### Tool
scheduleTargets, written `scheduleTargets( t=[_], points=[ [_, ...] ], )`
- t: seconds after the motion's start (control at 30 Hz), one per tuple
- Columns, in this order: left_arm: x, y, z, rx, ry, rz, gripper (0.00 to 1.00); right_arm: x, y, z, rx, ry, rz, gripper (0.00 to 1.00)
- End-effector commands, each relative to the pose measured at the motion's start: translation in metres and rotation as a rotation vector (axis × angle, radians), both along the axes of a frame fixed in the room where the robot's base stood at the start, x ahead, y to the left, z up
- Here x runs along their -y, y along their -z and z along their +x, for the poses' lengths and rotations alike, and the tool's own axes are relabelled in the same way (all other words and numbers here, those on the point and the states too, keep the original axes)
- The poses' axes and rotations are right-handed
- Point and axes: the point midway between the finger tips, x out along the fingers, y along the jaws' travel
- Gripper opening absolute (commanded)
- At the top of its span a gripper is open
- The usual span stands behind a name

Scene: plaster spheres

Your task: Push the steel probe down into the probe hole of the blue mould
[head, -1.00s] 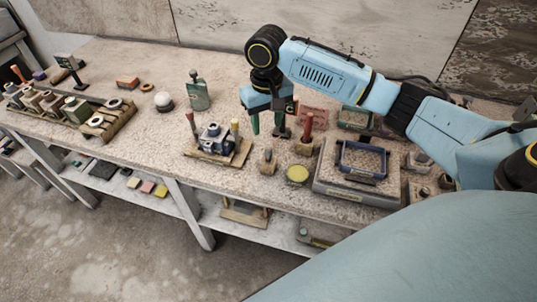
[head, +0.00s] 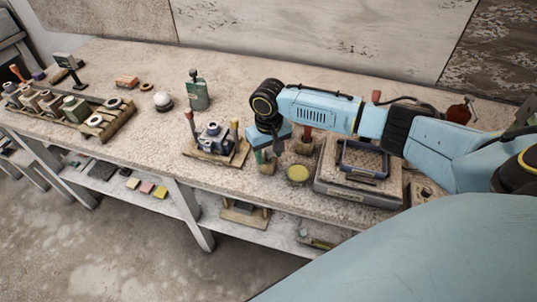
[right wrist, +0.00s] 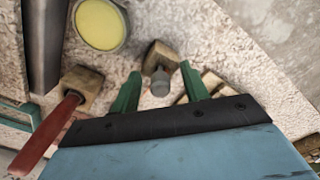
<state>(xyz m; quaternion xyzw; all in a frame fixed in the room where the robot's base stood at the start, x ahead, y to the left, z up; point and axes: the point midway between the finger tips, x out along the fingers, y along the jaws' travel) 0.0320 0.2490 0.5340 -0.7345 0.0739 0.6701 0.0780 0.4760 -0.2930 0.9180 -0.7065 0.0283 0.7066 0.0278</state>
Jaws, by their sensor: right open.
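The steel probe (right wrist: 160,82) stands in a small wooden block (right wrist: 160,55), seen nearly end-on between my fingers in the right wrist view. In the head view the block (head: 266,168) shows below my right gripper, and the probe is mostly hidden. My right gripper (right wrist: 160,72) is open, its green fingers on either side of the probe; I cannot tell whether they touch it. The blue mould (head: 212,139) sits on a wooden board left of the gripper, with upright pegs beside it. Its probe hole is too small to make out. My left gripper is not in view.
A red-handled tool (right wrist: 45,135) in a wooden block stands close to my right gripper. A yellow disc (head: 298,174) and a grey slab with a blue frame (head: 345,159) lie to the right.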

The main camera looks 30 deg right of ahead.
Motion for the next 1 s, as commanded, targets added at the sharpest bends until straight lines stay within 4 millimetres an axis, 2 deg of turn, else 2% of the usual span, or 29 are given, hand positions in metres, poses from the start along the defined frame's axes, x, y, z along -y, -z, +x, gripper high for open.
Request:
scheduleTargets(
  t=[0.2, 0.53, 0.83, 1.0],
  points=[
    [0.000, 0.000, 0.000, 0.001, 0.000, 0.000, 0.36, 0.000, 0.000, 0.000, 0.000, -0.001, 0.000, 0.44],
    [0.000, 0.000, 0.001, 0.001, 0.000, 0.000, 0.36, 0.000, 0.000, 0.000, 0.000, -0.001, 0.000, 0.01],
    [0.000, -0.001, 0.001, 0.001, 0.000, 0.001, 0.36, 0.000, -0.003, 0.000, 0.001, -0.001, 0.001, 0.00],
    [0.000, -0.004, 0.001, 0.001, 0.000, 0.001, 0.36, 0.000, -0.028, 0.001, 0.005, -0.002, 0.002, 0.00]
  ],
)
